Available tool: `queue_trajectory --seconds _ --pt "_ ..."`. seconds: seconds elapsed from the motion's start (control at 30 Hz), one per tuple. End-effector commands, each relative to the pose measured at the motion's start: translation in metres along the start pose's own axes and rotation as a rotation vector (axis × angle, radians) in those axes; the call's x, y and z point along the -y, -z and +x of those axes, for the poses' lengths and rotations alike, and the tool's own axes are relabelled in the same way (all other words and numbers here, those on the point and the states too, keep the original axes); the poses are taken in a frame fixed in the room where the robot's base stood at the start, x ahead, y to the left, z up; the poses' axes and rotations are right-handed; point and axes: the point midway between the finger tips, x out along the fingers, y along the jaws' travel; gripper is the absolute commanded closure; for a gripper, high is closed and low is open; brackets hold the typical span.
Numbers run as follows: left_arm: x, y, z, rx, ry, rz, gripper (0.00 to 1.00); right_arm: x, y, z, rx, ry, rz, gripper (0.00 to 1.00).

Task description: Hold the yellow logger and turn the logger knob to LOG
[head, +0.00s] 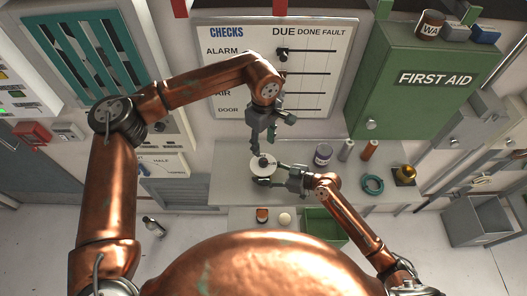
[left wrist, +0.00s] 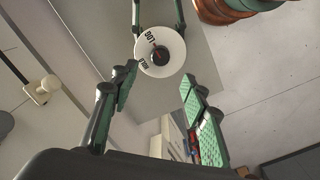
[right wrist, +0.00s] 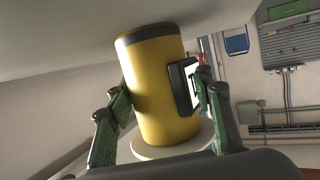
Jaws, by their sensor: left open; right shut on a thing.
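The yellow logger (right wrist: 152,92) is a cylinder with a dark band, standing between the fingers of my right gripper (right wrist: 165,90), which is shut on it. In the head view the white dial face (head: 259,172) points up, and my right gripper (head: 280,176) reaches it from the right. In the left wrist view the face (left wrist: 174,66) carries LOG and a second label too small to read surely. The dark logger knob (left wrist: 160,55) with a red mark is at its centre. My left gripper (head: 270,139) is open above the face, apart from the knob.
On the shelf (head: 232,188), to the right of the logger, are a labelled can (head: 323,154), two small cylinders, a teal ring (head: 372,184) and a gold ball on a base (head: 405,174). A green bin (head: 325,228) stands in front. The CHECKS board (head: 225,65) is behind my left gripper.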

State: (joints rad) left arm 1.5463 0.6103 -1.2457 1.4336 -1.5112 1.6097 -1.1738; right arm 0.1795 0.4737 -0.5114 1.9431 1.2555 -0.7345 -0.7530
Motion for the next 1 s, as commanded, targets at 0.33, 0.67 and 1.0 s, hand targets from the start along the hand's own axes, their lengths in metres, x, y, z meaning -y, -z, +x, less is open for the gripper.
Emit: queue_trajectory --seconds 0.33,0.67,1.0 --pt "0.000 0.000 -0.025 0.000 0.001 -0.001 0.58 0.000 -0.001 0.000 0.001 0.001 0.001 0.88" --pt "0.000 0.000 -0.025 0.000 0.000 0.000 0.58 0.000 -0.001 0.000 0.001 0.001 0.001 0.50" --pt "0.000 0.000 -0.025 0.000 0.000 0.000 0.58 0.000 0.000 0.000 0.000 0.000 0.000 0.32"
